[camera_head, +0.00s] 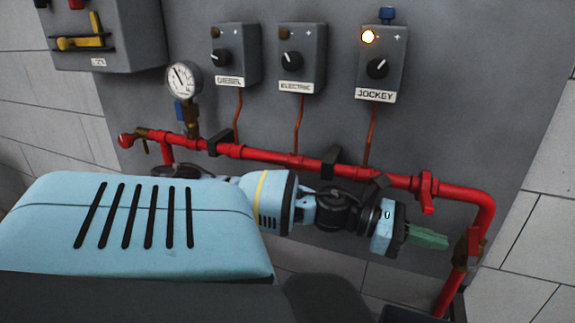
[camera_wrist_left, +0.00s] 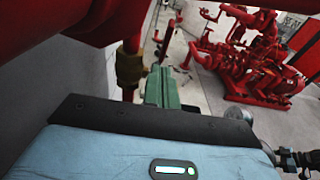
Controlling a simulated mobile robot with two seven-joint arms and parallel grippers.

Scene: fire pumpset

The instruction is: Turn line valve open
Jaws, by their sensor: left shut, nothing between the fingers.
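A red pipe (camera_head: 330,165) runs along the grey panel and bends down at the right. On its descending part sits a brass-coloured valve (camera_head: 468,250) with a red handle. A red tee with a small lever (camera_head: 426,192) is higher on the pipe. I cannot tell which of these is the line valve. My left gripper (camera_head: 436,239) has green fingers, shut and empty, pointing at the brass valve from its left, with a small gap. In the left wrist view the shut fingers (camera_wrist_left: 162,86) are just right of a brass fitting (camera_wrist_left: 130,64) on the red pipe. My right gripper is out of view.
Above the pipe are boxes labelled diesel (camera_head: 236,55), electric (camera_head: 302,58) and jockey (camera_head: 381,62), the last with a lit lamp. A pressure gauge (camera_head: 184,80) stands at left. Red pump machinery (camera_wrist_left: 255,70) is farther off in the wrist view.

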